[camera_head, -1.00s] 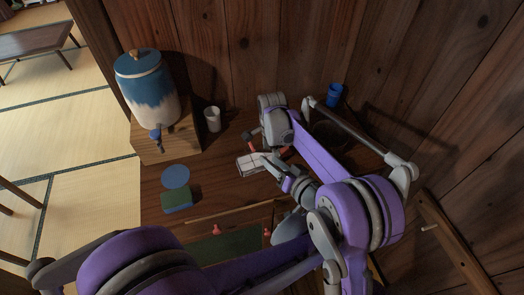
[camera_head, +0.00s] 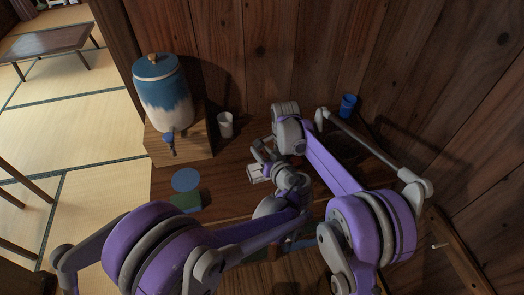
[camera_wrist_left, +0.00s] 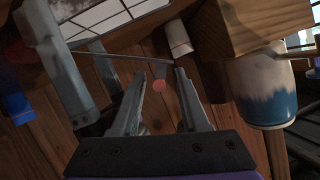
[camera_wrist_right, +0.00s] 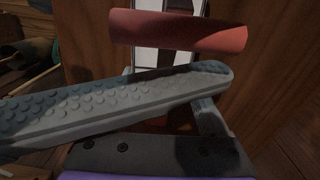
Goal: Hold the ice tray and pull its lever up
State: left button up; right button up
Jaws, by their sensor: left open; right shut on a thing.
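The pale, slotted ice tray (camera_head: 256,173) is on the wooden counter, mostly behind my arms in the head view. Its white grid shows at the top of the left wrist view (camera_wrist_left: 105,14). A red bar (camera_wrist_right: 178,30) crosses the tray in the right wrist view. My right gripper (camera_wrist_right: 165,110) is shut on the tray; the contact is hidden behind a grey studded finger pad.
A blue-and-white dispenser (camera_head: 165,95) stands on a wooden box (camera_head: 190,146). A white cup (camera_head: 225,125) is beside it; a blue cup (camera_head: 347,104) stands at the back. A blue disc (camera_head: 185,180) and green block (camera_head: 186,202) lie at the front left. Wooden walls close the back.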

pick_arm(q)
jog(key=shift+w+a, duration=0.1)
grip_shut()
jog(key=shift+f, duration=0.1)
dwell(1.3)
